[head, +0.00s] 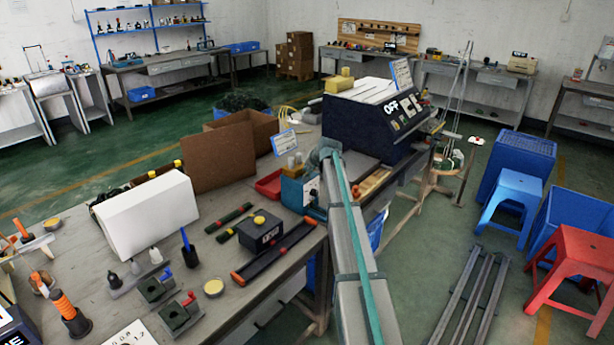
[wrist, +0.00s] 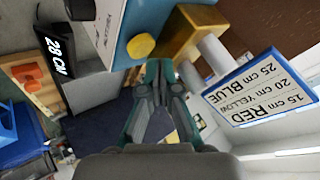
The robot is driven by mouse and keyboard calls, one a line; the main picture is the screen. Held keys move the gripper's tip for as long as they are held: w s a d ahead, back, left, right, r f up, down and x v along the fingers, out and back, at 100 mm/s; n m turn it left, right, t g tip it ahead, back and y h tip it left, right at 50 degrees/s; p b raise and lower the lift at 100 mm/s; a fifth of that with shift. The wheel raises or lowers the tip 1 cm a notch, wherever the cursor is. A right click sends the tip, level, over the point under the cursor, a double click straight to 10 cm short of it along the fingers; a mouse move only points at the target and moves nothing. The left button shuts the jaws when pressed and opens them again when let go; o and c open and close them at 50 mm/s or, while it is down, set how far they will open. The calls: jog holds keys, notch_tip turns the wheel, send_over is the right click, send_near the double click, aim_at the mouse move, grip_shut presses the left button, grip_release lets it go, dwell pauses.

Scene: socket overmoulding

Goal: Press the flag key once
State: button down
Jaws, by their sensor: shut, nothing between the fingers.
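My gripper (wrist: 160,70) is shut and empty in the wrist view. Its fingertips are close to a blue-and-white box (wrist: 120,18) with a round yellow button (wrist: 141,45) on it. I cannot tell whether they touch. This may be the blue box (head: 291,192) on the bench in the head view, beside the end of my arm. A black box (head: 262,236) with a yellow button (head: 259,220) stands nearer the front. No key is legibly marked as a flag, so I cannot tell which one is the flag key.
A white sign (wrist: 262,88) listing lengths and colours stands close right of the fingers. A black display (wrist: 55,50) reads 28 CM. A large dark machine (head: 350,122) reading OFF stands behind the bench's right end. A red tray (head: 268,185) and brown panel (head: 222,158) are nearby.

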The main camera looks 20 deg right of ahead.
jog(key=shift+r+p, duration=0.9)
jog(key=shift+r, duration=1.6)
